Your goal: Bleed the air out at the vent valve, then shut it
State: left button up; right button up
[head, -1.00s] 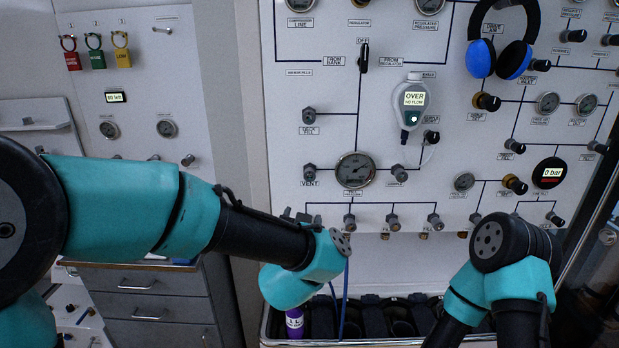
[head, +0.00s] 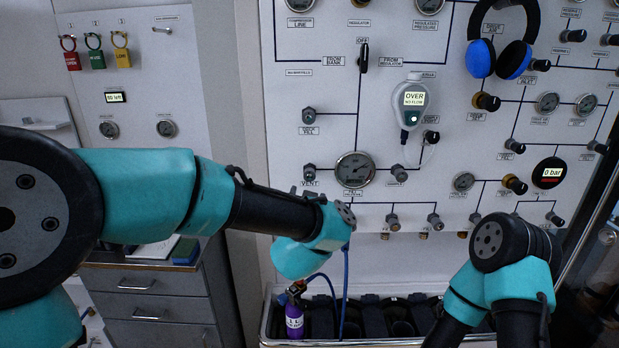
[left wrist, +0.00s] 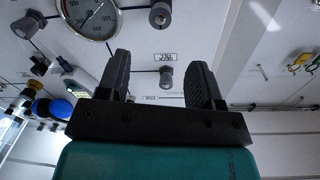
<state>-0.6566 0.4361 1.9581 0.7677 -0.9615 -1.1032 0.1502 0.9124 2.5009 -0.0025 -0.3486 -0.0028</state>
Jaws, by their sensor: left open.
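The vent valve knob (head: 309,170), labelled VENT, sits on the white panel at the left of a round gauge (head: 355,170). In the left wrist view, which is upside down, the knob (left wrist: 160,15) is at the top edge, beside the gauge (left wrist: 90,15). My left gripper (left wrist: 160,80) is open and empty, fingers toward the panel. Another small knob (left wrist: 166,75), with a label beside it, appears between the fingers, apart from both. In the head view my left forearm mostly hides the gripper. My right arm is at the lower right, its gripper out of view.
A handheld meter (head: 412,103) on the panel reads OVER, NO FLOW. A round display (head: 549,172) reads 0 bar. Blue headphones (head: 503,55) hang upper right. A purple bottle (head: 294,321) stands below my left arm, and several more knobs line the panel.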

aim_at(310, 177)
pick_arm(q)
jog(key=w, duration=1.2)
jog(key=shift+d, duration=0.35)
jog(key=c, duration=0.9)
